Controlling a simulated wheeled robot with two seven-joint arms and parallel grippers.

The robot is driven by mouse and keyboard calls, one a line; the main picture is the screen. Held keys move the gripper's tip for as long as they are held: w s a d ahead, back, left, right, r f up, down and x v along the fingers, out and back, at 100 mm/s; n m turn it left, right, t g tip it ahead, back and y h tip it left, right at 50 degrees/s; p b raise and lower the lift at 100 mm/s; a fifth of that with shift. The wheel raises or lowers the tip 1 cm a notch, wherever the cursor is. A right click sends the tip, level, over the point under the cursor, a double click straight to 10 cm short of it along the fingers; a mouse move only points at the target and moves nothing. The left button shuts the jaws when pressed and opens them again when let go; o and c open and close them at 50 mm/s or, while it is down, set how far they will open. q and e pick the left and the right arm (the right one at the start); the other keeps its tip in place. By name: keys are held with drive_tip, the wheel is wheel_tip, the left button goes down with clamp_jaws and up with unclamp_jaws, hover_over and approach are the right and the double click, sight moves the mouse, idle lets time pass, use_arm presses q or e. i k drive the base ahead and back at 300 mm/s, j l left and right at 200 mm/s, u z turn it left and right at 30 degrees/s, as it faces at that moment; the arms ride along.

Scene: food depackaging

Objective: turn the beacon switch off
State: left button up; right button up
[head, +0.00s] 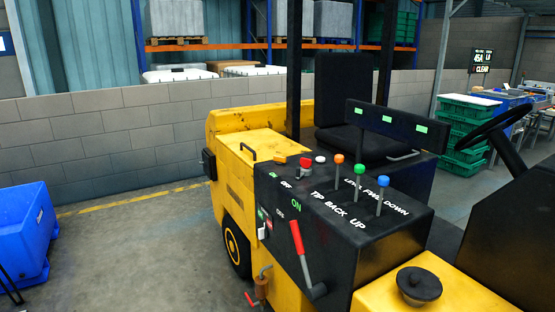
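A yellow and black truck (265,150) with a seat and steering wheel stands in front of me. Its black control panel (340,225) carries white and green lettering, including ON and OFF. A small white switch (262,229) is on the panel's side, near a green and red label. I cannot tell which of these is the beacon switch, or its position. Neither of my grippers is in view.
Orange, green and blue knobbed levers (359,170) rise from the panel. A red-handled lever (299,240) is on its near side. A black round cap (419,285) is at front right. A blue bin (25,230) stands left. Floor between bin and truck is clear.

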sight(279, 161)
drive_tip(key=j+z, duration=0.1)
drive_tip(key=z, duration=0.4)
drive_tip(key=i+j+z, duration=0.1)
drive_tip(key=z, duration=0.35)
drive_tip(key=j+z, duration=0.45)
drive_tip(key=j, duration=0.35)
drive_tip(key=j+z, duration=0.4)
drive_tip(key=j, duration=1.15)
drive_tip(key=k+j, duration=0.15)
drive_tip(key=j, duration=0.55)
drive_tip(key=i+z, duration=0.05)
